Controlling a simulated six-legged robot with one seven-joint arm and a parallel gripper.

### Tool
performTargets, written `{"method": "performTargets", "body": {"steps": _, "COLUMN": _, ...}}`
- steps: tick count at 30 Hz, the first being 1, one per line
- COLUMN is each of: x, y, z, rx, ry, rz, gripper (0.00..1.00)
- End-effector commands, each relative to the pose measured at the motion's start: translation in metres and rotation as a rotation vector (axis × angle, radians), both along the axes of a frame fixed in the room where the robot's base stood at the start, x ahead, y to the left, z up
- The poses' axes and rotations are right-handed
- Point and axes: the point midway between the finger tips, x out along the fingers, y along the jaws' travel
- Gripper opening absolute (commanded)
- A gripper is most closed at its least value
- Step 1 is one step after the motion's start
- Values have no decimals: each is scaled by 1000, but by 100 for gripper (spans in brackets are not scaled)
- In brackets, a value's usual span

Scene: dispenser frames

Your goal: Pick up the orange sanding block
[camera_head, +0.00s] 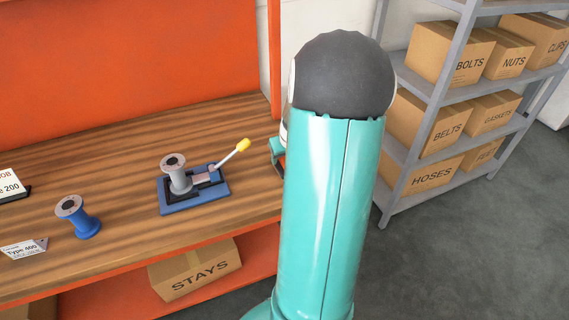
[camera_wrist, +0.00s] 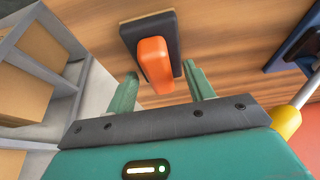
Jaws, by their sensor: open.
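The orange sanding block (camera_wrist: 155,62) shows in the wrist view, near the top middle. It has an orange grip on a dark base plate (camera_wrist: 172,36) that rests on the wooden bench. My gripper (camera_wrist: 158,90) is open, with one green finger on each side of the orange grip's near end in the picture. I cannot tell how deep the fingers reach around it. In the head view the block is hidden behind my arm, and only a small part of my gripper (camera_head: 278,150) shows at the arm's left edge.
On the wooden bench (camera_head: 120,165) stands a blue fixture (camera_head: 210,197) with a grey spool and a yellow-tipped lever (camera_head: 242,146). The lever tip is also near my gripper's right side in the wrist view (camera_wrist: 286,122). A blue spool (camera_head: 80,218) stands further left. Shelves with boxes (camera_head: 432,150) are at right.

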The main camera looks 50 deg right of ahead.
Motion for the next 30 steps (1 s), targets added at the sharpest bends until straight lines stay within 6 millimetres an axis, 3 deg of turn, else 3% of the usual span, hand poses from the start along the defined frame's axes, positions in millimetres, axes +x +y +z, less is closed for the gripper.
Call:
{"method": "performTargets", "body": {"steps": 5, "x": 0, "y": 0, "z": 0, "rx": 0, "ry": 0, "rz": 0, "gripper": 51}}
{"method": "performTargets", "body": {"steps": 12, "x": 0, "y": 0, "z": 0, "rx": 0, "ry": 0, "rz": 0, "gripper": 4}}
{"method": "performTargets", "body": {"steps": 13, "x": 0, "y": 0, "z": 0, "rx": 0, "ry": 0, "rz": 0, "gripper": 1}}
{"method": "performTargets", "body": {"steps": 23, "x": 0, "y": 0, "z": 4, "rx": -2, "ry": -1, "rz": 0, "gripper": 1}}
{"method": "performTargets", "body": {"steps": 30, "x": 0, "y": -1, "z": 30, "rx": -4, "ry": -2, "rz": -1, "gripper": 1}}
